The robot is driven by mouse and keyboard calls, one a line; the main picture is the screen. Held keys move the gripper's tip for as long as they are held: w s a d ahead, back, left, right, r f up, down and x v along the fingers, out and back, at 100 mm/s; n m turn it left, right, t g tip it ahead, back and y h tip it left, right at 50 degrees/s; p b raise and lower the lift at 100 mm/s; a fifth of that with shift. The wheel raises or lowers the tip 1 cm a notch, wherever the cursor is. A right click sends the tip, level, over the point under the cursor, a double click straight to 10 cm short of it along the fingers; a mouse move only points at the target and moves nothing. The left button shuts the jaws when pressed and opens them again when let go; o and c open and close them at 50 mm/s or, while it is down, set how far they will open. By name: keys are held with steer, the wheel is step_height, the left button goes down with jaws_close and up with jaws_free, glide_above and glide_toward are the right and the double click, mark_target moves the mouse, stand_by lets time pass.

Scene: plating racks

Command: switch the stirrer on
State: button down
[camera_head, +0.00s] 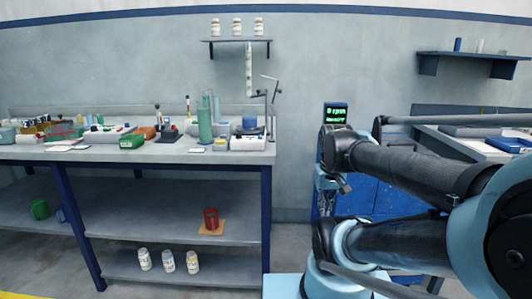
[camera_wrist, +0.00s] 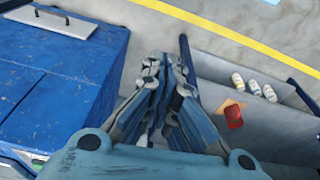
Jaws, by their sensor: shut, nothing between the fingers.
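What looks like the stirrer (camera_head: 248,143) is a pale, low unit at the right end of the grey bench, with a blue-filled beaker (camera_head: 249,123) on or just behind it and a thin stand beside it. Its switch is too small to make out. A small dark screen (camera_head: 335,113) right of the bench shows green text reading about 0 rpm. My gripper (camera_wrist: 168,65) is shut and empty in the wrist view, pointing down past the bench's shelves toward the floor. It is away from the stirrer. In the head view my arm stands at the right.
A red container (camera_head: 211,219) and several white jars stand on the lower shelves. A blue cabinet (camera_wrist: 50,85) lies left of my gripper in the wrist view. Open floor shows beyond.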

steer(key=f, duration=0.1)
steer(key=s+f, duration=0.2)
steer(key=shift+d+f, duration=0.15)
steer(key=shift+d, duration=0.1)
